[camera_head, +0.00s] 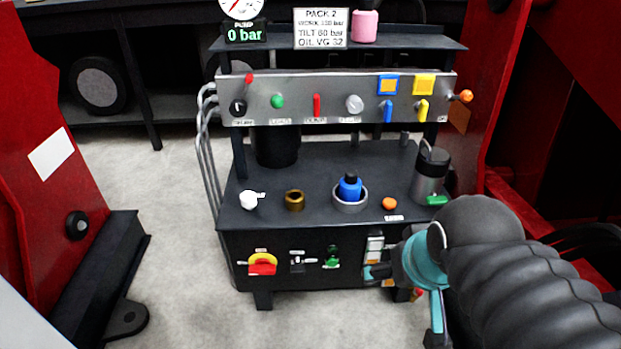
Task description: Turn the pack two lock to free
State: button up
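The pack 2 stand (330,150) is in the middle of the head view, with a sign (320,28) reading PACK 2. The small labels are unreadable, so I cannot tell which control is the lock. The lower front has a red handle on a yellow disc (262,263), a black switch (297,263) and a green knob (332,256). The upper panel has a black knob with a white mark (238,107) and several coloured levers. My gripper (405,295) is at the stand's lower right front. Its teal finger parts look spread apart, and I see nothing between them.
A blue-capped bottle in a grey ring (349,189), a brass ring (294,200), a white knob (248,200) and a steel flask (430,172) stand on the shelf. Red machine frames flank the stand. The floor (185,250) at left is clear.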

aim_at(297, 268)
jog(key=z, duration=0.75)
jog(key=k, duration=1.45)
jog(key=u, duration=0.65)
jog(key=i, duration=0.5)
jog(key=u, duration=0.1)
